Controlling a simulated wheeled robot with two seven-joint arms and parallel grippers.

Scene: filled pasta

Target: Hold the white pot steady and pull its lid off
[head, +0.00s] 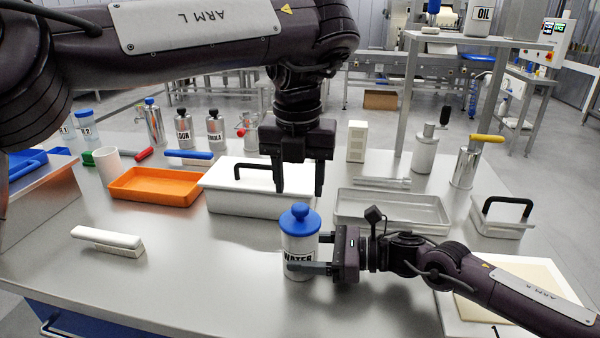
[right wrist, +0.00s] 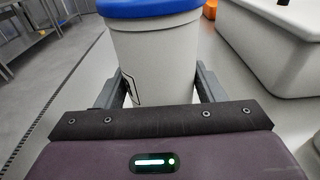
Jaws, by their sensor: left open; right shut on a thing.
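The white pot (head: 298,247) stands upright on the steel table and carries a black label reading WATER. Its blue lid (head: 300,218) with a round knob sits on top. My right gripper (head: 306,267) is shut around the pot's body from the right. In the right wrist view both fingers press the sides of the pot (right wrist: 155,62) below the rim of the lid (right wrist: 150,8). My left gripper (head: 298,190) is open, pointing down, above and slightly behind the lid's knob, apart from it.
A white lidded box (head: 225,197) stands just behind the pot. An orange tray (head: 150,190) is to its left and a grey metal tray (head: 400,226) to its right. A white-handled brush (head: 105,238) lies at left. The table's front left is clear.

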